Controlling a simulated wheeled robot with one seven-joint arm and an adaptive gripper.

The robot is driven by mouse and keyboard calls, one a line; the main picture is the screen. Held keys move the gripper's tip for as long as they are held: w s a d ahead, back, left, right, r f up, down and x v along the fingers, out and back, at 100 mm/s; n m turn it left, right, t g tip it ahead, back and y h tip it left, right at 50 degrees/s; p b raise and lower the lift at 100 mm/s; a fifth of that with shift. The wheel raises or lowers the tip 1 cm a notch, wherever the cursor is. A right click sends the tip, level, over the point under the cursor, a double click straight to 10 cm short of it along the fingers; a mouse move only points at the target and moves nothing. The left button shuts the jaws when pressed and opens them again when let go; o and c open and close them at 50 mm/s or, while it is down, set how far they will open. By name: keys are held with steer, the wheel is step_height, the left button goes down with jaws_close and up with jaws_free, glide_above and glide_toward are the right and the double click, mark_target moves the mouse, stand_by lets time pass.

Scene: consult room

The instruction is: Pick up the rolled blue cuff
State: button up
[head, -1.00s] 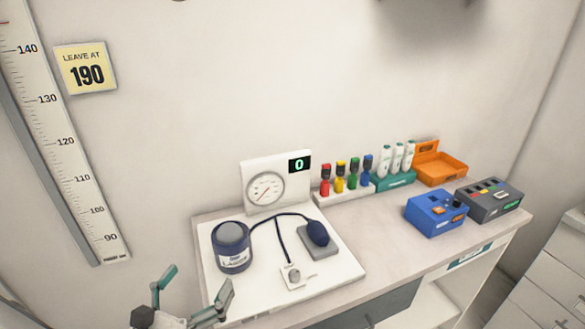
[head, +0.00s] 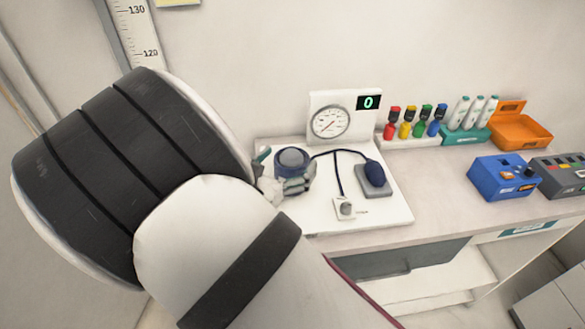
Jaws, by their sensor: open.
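The rolled blue cuff (head: 292,160) stands upright on the white board (head: 385,212) at the left end of the counter. It has a grey top, and its lower part is partly covered by my gripper. My gripper (head: 288,180) is at the cuff with its fingers open. One finger shows at the cuff's left and another part in front of it. Whether the fingers touch the cuff cannot be told. My arm covers much of the left and lower picture.
A dark tube runs from the cuff to a blue bulb (head: 374,174) on a grey block and to a small valve plate (head: 344,208). The gauge panel (head: 338,118) stands behind. Coloured bottles (head: 408,128), an orange bin (head: 520,131) and a blue box (head: 502,178) are to the right.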

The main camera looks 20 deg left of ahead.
steer(key=shift+w+d, duration=0.1)
steer(key=shift+w, duration=0.65)
steer(key=c, duration=1.4)
steer(key=shift+r+p, duration=6.05)
steer(key=shift+r, duration=9.2)
